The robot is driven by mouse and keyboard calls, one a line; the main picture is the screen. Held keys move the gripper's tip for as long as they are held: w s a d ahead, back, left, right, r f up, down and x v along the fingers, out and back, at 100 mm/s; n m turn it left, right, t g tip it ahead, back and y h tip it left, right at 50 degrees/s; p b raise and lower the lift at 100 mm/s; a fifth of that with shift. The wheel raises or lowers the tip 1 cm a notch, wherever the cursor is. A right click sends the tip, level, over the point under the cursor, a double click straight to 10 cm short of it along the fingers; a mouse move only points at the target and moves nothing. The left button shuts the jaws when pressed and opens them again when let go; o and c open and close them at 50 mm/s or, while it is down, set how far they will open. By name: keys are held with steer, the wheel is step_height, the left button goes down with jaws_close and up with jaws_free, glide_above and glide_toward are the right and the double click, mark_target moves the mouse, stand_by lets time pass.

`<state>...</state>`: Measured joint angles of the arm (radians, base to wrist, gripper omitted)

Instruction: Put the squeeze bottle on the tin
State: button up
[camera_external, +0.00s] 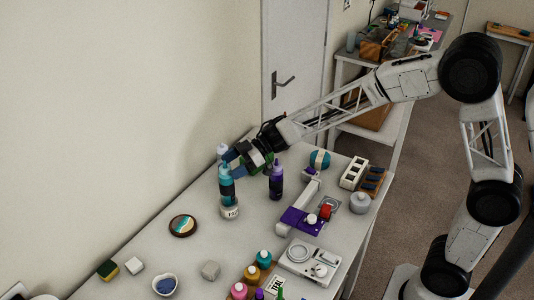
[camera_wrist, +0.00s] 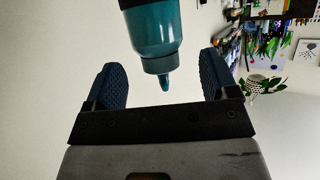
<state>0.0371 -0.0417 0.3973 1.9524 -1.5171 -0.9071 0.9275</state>
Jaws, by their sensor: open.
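The teal squeeze bottle (camera_external: 226,188) with a dark band stands upright on the white labelled tin (camera_external: 230,212) in the external view. My gripper (camera_external: 233,163) is beside the bottle's top, its dark blue fingers apart. In the wrist view, the bottle (camera_wrist: 154,40) shows with its nozzle pointing toward my gripper (camera_wrist: 163,74). The nozzle tip lies between the two open fingers with gaps on both sides. The tin is not visible in the wrist view.
A purple bottle (camera_external: 276,183) stands close to the right, and a pale bottle (camera_external: 222,151) behind. A round coaster (camera_external: 183,225) lies at front left. A purple-based device (camera_external: 302,220) and a scale (camera_external: 308,262) are to the right.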

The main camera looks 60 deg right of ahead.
steer(key=shift+r, duration=1.75)
steer(key=s+d+r+m+t+h, duration=0.2)
steer(key=s+d+r+m+h, duration=0.15)
steer(key=s+d+h, duration=0.3)
steer(key=s+d+r+m+t+h, duration=0.25)
steer(key=s+d+m+h, duration=0.25)
steer(key=s+d, duration=0.25)
steer(key=s+f+m+g, duration=0.1)
steer(key=s+f+g, duration=0.1)
steer(key=s, duration=0.8)
steer(key=s+a+f+m+g, duration=0.1)
steer(key=s+g, duration=0.3)
steer(key=s, duration=0.6)
steer(key=s+a+f+m+g, duration=0.1)
steer(key=s+f+g, duration=0.2)
steer(key=s, duration=0.7)
steer(key=shift+a+f, duration=0.2)
steer(key=shift+f, duration=0.1)
